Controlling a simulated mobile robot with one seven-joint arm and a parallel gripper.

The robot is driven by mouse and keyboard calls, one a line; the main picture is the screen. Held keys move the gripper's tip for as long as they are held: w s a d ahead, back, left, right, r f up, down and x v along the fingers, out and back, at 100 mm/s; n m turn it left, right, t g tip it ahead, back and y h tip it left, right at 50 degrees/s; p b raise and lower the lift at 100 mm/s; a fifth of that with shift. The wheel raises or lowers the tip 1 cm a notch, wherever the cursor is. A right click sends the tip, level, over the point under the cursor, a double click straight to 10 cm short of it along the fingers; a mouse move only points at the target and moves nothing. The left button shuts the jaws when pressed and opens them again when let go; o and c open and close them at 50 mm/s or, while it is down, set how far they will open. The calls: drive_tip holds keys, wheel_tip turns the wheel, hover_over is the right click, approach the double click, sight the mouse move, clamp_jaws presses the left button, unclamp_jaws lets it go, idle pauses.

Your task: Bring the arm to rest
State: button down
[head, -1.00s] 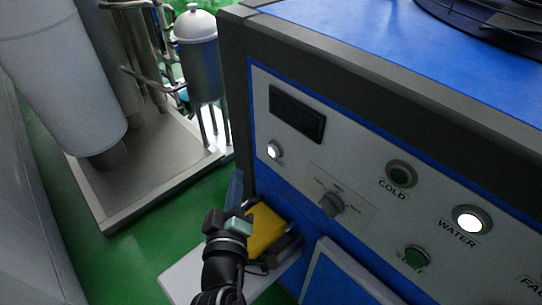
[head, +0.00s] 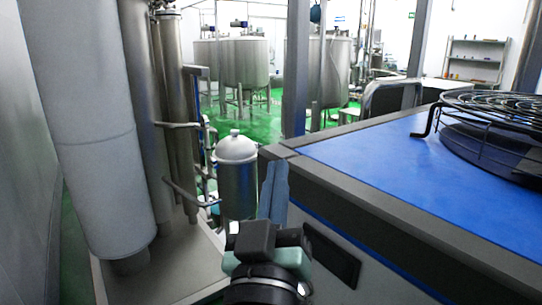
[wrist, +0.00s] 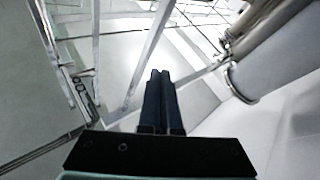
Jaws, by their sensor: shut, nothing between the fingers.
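My gripper (head: 273,188) is at the lower middle of the head view, its two blue-grey fingers together and pointing up. It holds nothing. It is beside the near left corner of the blue-topped machine (head: 372,163), and it overlaps the machine's dark edge in the picture. Whether it touches the machine cannot be told. In the wrist view my gripper (wrist: 162,75) shows two dark fingers side by side, with pale blurred structures beyond.
Left stand a thick pale cylinder (head: 85,130) and steel pipes on a metal base (head: 180,262). A small white-lidded steel vessel (head: 237,180) stands just beyond my gripper. A wire fan guard (head: 490,105) lies on the machine top. Large tanks (head: 245,65) stand farther back on green floor.

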drive_tip(key=s+r+m+t+y, duration=0.1)
drive_tip(key=s+r+t, duration=0.2)
drive_tip(key=s+r, duration=0.55)
drive_tip(key=s+r+m+t+y, duration=0.1)
drive_tip(key=s+r+t+y, duration=0.3)
drive_tip(key=r, duration=0.8)
wheel_tip(320, 180, up, 13)
drive_tip(key=g+h+p, duration=0.1)
drive_tip(key=h+p, duration=0.1)
drive_tip(key=p, duration=1.2)
drive_tip(key=shift+w+a+f+g, duration=0.2)
drive_tip(key=shift+w+a+g, duration=0.15)
drive_tip(key=shift+a+g, duration=0.1)
drive_tip(key=shift+f, duration=0.1)
